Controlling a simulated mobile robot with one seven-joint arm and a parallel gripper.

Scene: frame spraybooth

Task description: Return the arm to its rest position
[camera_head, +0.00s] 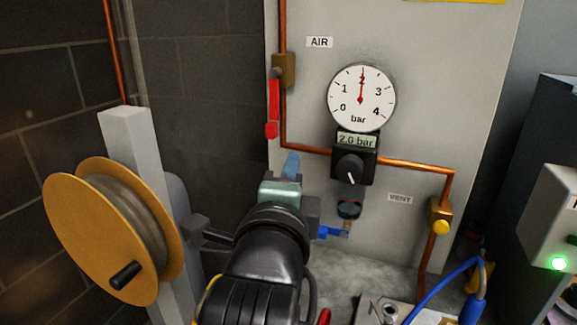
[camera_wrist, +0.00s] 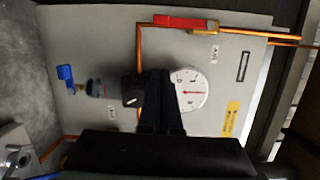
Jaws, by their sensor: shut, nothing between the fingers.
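My arm (camera_head: 265,255) reaches up from the bottom middle of the head view, in front of the grey panel (camera_head: 420,60). My gripper (camera_wrist: 160,80) shows as dark fingers in the middle of the wrist view. The fingers are together with nothing between them. They overlap the edge of the white gauge (camera_wrist: 190,92) and lie beside the black regulator knob (camera_wrist: 131,96) in that view. I cannot tell the distance to the panel. In the head view the gauge (camera_head: 361,97) points to 2, and the display (camera_head: 356,140) reads 2.0 bar.
A red lever (camera_head: 272,108) hangs down beside the copper pipe. A blue handle (camera_head: 331,232) is close right of my arm. A brass vent valve (camera_head: 440,215) and a box with a green light (camera_head: 558,263) are right.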

